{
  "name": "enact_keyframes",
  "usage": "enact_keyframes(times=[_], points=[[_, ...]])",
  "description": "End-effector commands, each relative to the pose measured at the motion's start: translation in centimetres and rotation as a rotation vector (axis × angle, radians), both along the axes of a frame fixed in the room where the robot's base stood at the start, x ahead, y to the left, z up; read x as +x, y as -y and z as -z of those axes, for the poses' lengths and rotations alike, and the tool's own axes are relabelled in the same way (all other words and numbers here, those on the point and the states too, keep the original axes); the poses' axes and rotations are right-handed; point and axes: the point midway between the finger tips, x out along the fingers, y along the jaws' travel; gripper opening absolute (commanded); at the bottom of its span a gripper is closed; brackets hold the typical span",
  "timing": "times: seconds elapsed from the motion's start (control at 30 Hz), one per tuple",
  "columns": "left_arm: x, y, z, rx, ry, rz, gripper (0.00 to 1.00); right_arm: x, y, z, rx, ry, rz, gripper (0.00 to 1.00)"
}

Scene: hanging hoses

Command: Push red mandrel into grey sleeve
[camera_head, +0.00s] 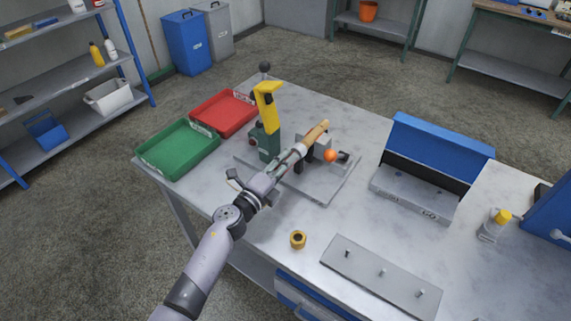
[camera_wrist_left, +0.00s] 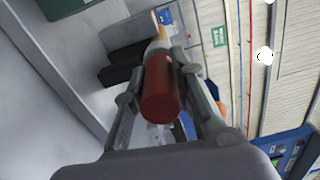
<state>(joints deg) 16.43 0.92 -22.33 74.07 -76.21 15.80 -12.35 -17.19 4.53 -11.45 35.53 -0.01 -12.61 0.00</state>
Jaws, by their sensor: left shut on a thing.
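The red mandrel (camera_wrist_left: 160,95) is a red cylinder, seen nearly end-on in the left wrist view. My left gripper (camera_wrist_left: 163,88) is shut on it, with one finger on each side. In the head view my left gripper (camera_head: 300,150) is above the grey base plate (camera_head: 318,193), and its fingers hide most of the mandrel. A tan tapered piece (camera_head: 317,131) extends beyond the fingertips, in line with the mandrel; its tip also shows in the wrist view (camera_wrist_left: 163,31). I cannot clearly make out the grey sleeve or whether the mandrel touches it. My right gripper is not in view.
A green and yellow press-like tool (camera_head: 267,120) stands just left of the gripper. An orange knob (camera_head: 330,156) is close on its right. Green (camera_head: 178,148) and red (camera_head: 224,112) trays lie left, a blue-lidded box (camera_head: 435,155) right. A brass nut (camera_head: 298,240) lies near the front.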

Motion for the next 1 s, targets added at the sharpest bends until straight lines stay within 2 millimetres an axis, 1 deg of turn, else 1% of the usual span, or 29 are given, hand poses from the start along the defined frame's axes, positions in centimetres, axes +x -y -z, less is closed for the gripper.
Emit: enact_keyframes(times=[0.9, 0.93, 1.0], points=[[0.65, 0.51, -0.14, -0.001, 0.002, 0.000, 0.00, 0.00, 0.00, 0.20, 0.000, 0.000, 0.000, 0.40], [0.65, 0.52, -0.15, -0.001, 0.002, 0.000, 0.24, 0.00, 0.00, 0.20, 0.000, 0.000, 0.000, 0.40], [0.66, 0.52, -0.17, -0.001, 0.003, 0.000, 0.29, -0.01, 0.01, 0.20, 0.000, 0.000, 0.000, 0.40]])
